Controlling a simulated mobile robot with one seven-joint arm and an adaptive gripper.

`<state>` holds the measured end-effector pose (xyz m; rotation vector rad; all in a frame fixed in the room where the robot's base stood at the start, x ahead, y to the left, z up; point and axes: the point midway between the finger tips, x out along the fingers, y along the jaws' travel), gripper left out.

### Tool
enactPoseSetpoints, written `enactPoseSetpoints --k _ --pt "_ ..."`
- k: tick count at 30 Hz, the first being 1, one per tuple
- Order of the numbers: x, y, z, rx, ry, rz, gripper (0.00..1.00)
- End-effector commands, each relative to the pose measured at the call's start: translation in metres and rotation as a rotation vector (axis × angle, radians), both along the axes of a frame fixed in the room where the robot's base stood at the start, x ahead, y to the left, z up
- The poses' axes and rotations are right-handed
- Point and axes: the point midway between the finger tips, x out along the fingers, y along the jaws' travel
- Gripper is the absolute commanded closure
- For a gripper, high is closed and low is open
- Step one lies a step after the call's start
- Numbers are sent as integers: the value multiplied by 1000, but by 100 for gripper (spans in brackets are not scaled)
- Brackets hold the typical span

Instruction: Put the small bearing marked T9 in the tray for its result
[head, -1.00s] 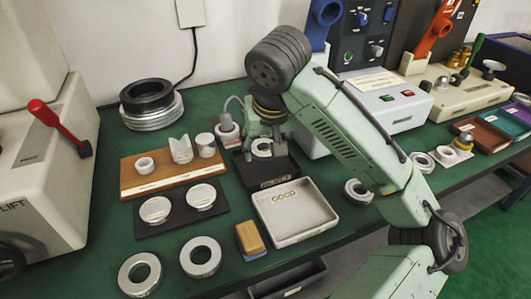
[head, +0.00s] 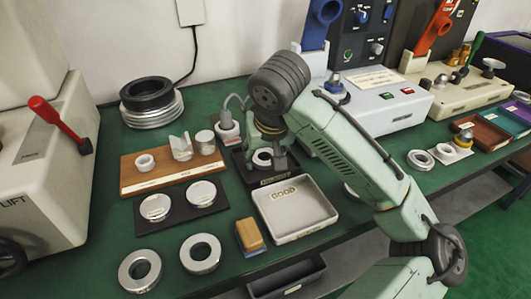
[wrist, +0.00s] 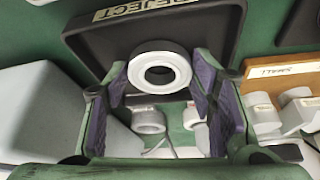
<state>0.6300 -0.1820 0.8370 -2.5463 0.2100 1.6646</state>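A small pale bearing ring (wrist: 160,68) sits between my gripper's (wrist: 160,80) purple-padded fingertips, which appear to touch both its sides. In the head view the ring (head: 262,157) shows under my gripper (head: 268,150), at the black tray (head: 242,172) labelled REJECT (wrist: 75,40). The ring looks low over the tray floor; I cannot tell whether it touches it. No T9 mark is readable. The white tray labelled GOOD (head: 312,212) lies in front of the black one and looks empty.
Loose rings (head: 140,271) (head: 200,255) lie at the front, beside a yellow-topped block (head: 249,234). A grey box with buttons (head: 395,105) stands behind my arm.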

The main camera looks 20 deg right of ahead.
Motion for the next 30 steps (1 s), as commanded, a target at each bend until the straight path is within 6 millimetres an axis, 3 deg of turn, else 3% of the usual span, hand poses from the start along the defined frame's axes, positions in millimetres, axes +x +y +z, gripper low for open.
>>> enactPoseSetpoints --k 1,9,17,23,30 --pt "-3 1 -10 0 26 5 46" --pt "-4 1 -10 1 28 6 30" --pt "-3 1 -7 1 23 5 30" --pt "-5 1 14 -1 17 4 30" --pt "-25 4 65 -5 15 1 30"
